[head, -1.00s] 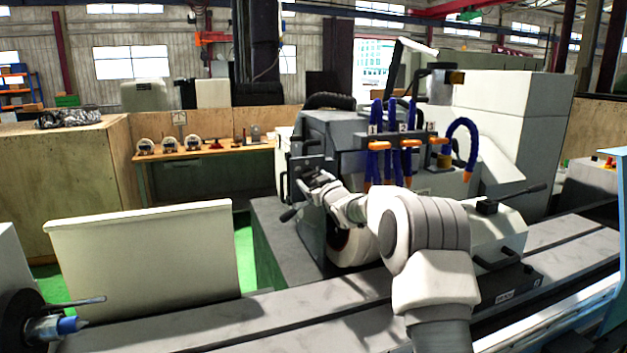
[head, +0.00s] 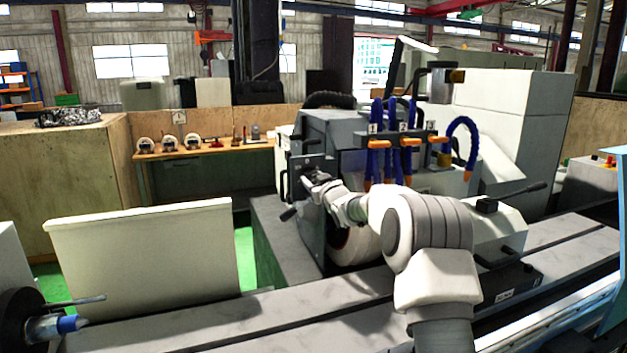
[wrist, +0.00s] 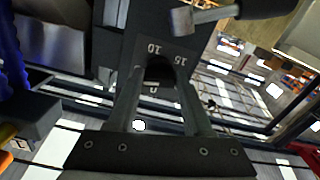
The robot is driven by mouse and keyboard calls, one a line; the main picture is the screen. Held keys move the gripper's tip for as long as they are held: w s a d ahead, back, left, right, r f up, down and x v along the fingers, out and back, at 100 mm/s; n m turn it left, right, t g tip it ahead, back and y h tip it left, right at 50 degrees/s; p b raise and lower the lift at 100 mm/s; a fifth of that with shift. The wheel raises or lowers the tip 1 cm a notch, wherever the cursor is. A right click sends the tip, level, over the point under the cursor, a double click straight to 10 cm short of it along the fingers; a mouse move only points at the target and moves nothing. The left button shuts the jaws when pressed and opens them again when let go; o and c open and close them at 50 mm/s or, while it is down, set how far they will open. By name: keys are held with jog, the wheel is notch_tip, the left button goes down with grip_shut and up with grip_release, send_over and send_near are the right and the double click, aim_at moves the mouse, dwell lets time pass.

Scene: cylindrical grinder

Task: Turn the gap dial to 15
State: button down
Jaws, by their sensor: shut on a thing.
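The gap dial (wrist: 160,70) is a small black knob on a dark panel in the wrist view. White marks reading 10 and 15 stand beyond it, with another small mark close to its near side. I cannot make out a pointer. My gripper (wrist: 159,80) is shut on the dial, with one finger on each side of it. In the head view, my gripper (head: 316,180) is at the left face of the grey grinder wheel housing (head: 335,130), and it hides the dial there.
A lever with a metal hub (wrist: 185,20) and black grip passes close beside the dial. Blue coolant hoses (head: 392,140) with orange fittings hang right of my gripper. The grinding wheel (head: 352,247) is below my forearm. Open space lies to the left, above the pale guard (head: 145,250).

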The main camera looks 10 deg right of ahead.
jog(key=m, duration=0.3)
jog(key=shift+m, duration=0.3)
jog(key=m, duration=0.3)
jog(key=shift+a+m+b, duration=0.1)
jog(key=shift+m+b, duration=0.2)
jog(key=shift+m, duration=0.1)
jog(key=m+b, duration=0.3)
jog(key=m, duration=0.4)
jog(key=shift+a+b, duration=0.15)
jog(key=shift+b, duration=0.15)
jog(key=m+b, duration=0.3)
jog(key=shift+m, duration=0.4)
jog(key=m+b, duration=0.2)
jog(key=m, duration=0.1)
jog(key=shift+r+m+b, duration=0.15)
jog(key=shift+m+b, duration=0.15)
jog(key=m+b, duration=0.1)
jog(key=m, duration=0.2)
jog(key=shift+r+m+b, duration=0.15)
jog(key=shift+m+b, duration=0.15)
jog(key=shift+r+m+b, duration=0.1)
jog(key=shift+m+b, duration=0.4)
jog(key=shift+m, duration=1.3)
